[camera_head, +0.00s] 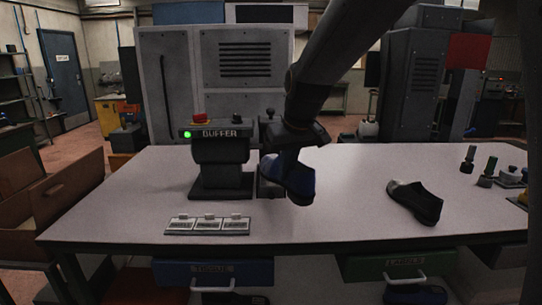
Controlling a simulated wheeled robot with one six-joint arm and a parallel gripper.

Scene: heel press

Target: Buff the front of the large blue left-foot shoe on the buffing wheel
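A blue shoe (301,181) hangs from my gripper (284,163), just right of the buffer and above the table. My gripper appears shut on it; the fingertips are partly hidden by the shoe and the dim light. The shoe's size and foot side cannot be told. The buffer (221,153) is a dark machine labelled BUFFER, with a lit green lamp (187,134) and a red button (199,118). Its wheel is not clearly visible; the shoe and gripper overlap its right side. I cannot tell whether the shoe touches it.
A dark shoe (417,203) with a pale end lies on the table (347,170) at right. Labelled tiles (208,225) lie in front of the buffer. Small dark-handled items (487,172) stand at the right edge. Blue (213,271) and green (393,264) drawers are below. The middle is clear.

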